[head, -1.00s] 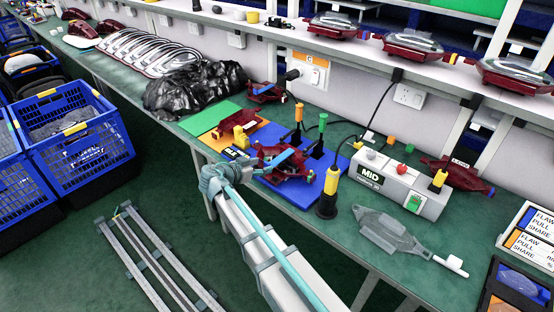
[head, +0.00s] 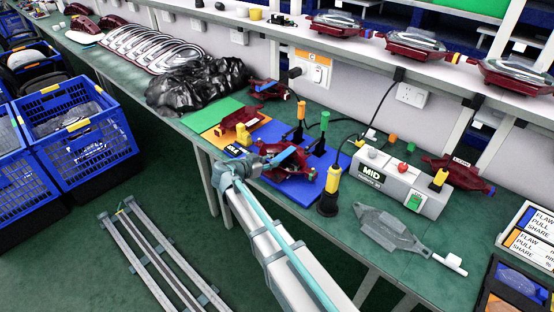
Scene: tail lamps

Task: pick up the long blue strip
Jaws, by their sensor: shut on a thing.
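A long blue strip (head: 285,155) lies slantwise over the dark red lamp housing (head: 299,172) on the blue mat (head: 318,193). My arm reaches up from the bottom, and my gripper (head: 264,162) is at the near left end of the strip. It is small and partly hidden by my wrist, but its jaws appear closed on that end. Whether the strip is clear of the housing cannot be told.
More red housings stand on the orange mat (head: 224,136) and behind. Upright tools, one with a black base (head: 327,203), stand right of the housing, beside a grey control box (head: 400,182). A black bag (head: 198,88) lies behind left.

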